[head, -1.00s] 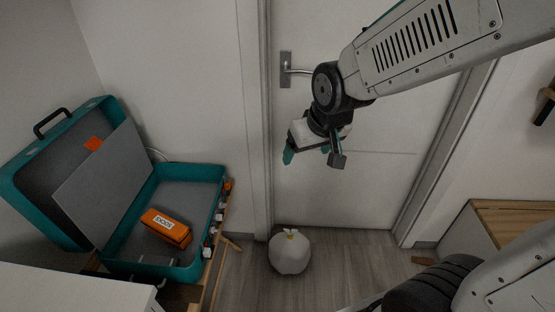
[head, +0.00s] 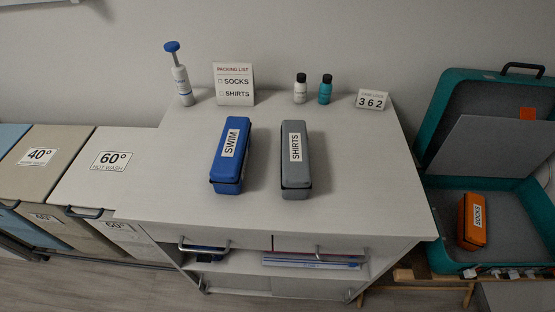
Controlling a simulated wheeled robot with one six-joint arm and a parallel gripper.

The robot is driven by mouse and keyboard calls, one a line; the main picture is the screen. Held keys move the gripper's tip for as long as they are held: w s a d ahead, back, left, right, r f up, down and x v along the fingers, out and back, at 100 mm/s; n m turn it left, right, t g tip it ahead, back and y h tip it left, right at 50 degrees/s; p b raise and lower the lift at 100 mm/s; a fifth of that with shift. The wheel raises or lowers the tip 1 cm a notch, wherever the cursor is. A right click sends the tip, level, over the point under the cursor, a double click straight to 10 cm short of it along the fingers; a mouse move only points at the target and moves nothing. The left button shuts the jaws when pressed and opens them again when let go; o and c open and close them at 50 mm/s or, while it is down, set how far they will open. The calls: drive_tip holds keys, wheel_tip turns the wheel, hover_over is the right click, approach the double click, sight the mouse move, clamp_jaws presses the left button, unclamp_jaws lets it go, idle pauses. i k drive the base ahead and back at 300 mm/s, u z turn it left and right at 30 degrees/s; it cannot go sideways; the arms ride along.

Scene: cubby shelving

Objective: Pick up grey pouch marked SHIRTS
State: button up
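The grey pouch marked SHIRTS (head: 296,172) lies lengthwise on top of the white cabinet (head: 350,205), near its middle. Its white label faces up and nothing covers it. A blue pouch marked SWIM (head: 230,165) lies to its left with a gap between them. My gripper is not in the present head view, so its state and its distance from the pouch do not show.
Behind the pouches stand a pump bottle (head: 181,80), a packing list card (head: 234,84), two small bottles (head: 325,89) and a 362 card (head: 371,100). An open teal suitcase (head: 437,225) at right holds an orange SOCKS pouch (head: 472,221). Laundry bins (head: 92,185) stand left.

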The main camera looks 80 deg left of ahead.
sight(296, 184)
drive_tip(key=k, duration=0.4)
drive_tip(key=u, duration=2.05)
drive_tip(key=i, duration=0.5)
drive_tip(key=u, duration=0.05)
drive_tip(key=k, duration=0.5)
drive_tip(key=u, duration=2.5)
drive_tip(key=i, duration=0.85)
drive_tip(key=z, duration=1.95)
